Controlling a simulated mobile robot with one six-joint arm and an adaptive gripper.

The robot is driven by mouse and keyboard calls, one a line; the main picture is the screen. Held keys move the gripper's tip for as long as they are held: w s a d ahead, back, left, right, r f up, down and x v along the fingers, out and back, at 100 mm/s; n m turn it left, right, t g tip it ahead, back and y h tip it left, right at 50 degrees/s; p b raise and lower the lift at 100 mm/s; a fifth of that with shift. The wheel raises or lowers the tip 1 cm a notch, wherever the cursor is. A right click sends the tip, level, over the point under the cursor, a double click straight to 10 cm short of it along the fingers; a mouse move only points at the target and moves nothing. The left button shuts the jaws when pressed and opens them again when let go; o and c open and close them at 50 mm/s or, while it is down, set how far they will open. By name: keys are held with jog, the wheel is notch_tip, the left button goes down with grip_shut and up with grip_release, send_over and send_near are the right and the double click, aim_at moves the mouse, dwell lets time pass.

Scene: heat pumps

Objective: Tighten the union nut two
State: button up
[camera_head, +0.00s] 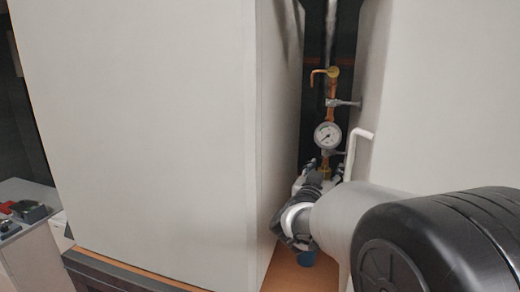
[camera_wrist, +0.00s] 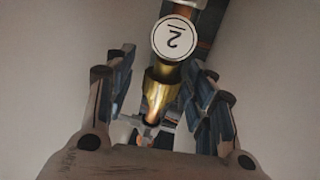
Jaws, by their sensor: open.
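In the wrist view a round white tag marked 2 (camera_wrist: 173,39) appears upside down on the pipe. Just below it in the picture is a brass union nut (camera_wrist: 161,88). My gripper (camera_wrist: 158,64) is open, with one finger on each side of the nut. A gap shows between the nut and the left finger; the right finger looks closer, and I cannot tell whether it touches. In the head view my gripper (camera_head: 320,172) is at the pipe below the gauge, in the gap between two panels. My wrist hides much of the pipe there.
A large pale cabinet (camera_head: 160,130) stands left of the gap and another pale panel (camera_head: 440,90) right of it. A pressure gauge (camera_head: 327,135) and a copper pipe with a valve (camera_head: 332,73) are above my gripper.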

jog(key=shift+f+n+y+b, duration=0.15)
jog(key=shift+n+y+b, duration=0.2)
jog(key=shift+b, duration=0.55)
jog(key=shift+t+y, duration=0.4)
jog(key=shift+y, duration=0.05)
jog(key=shift+s, duration=0.1)
jog(key=p+v, duration=0.2)
jog(key=v, duration=2)
jog(key=shift+a+n, duration=0.15)
jog(key=shift+n, duration=0.1)
